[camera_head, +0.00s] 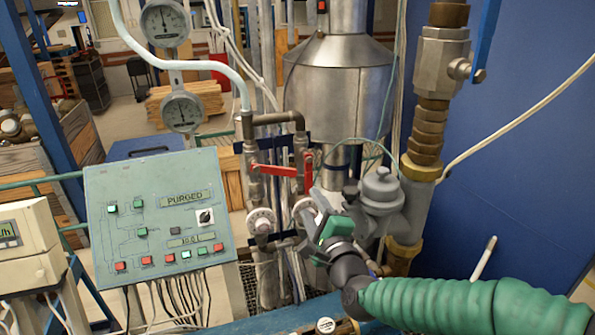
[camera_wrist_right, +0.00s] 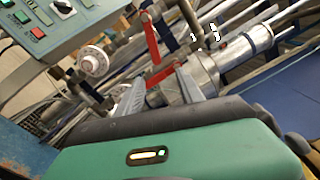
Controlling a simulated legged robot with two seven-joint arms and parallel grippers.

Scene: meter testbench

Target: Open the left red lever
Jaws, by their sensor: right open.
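The left red lever (camera_head: 275,170) lies nearly level across the left vertical pipe in the head view, its handle reaching right. A second red lever (camera_head: 308,171) stands more upright on the pipe beside it. My right gripper (camera_head: 310,205) is open and empty, just below and in front of the second lever. In the right wrist view, the long red lever (camera_wrist_right: 151,42) is beyond the fingers. The shorter red piece (camera_wrist_right: 162,75) shows between the fingertips, apparently the second lever; whether they touch it is unclear. My left gripper is not in view.
A control panel (camera_head: 157,215) reading "PURGED" stands at left. Round white handwheels (camera_head: 262,222) sit below the levers. A grey regulator (camera_head: 381,190) and a thick brass-fitted pipe (camera_head: 428,100) stand close on the right. Two gauges (camera_head: 183,111) hang above the panel.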

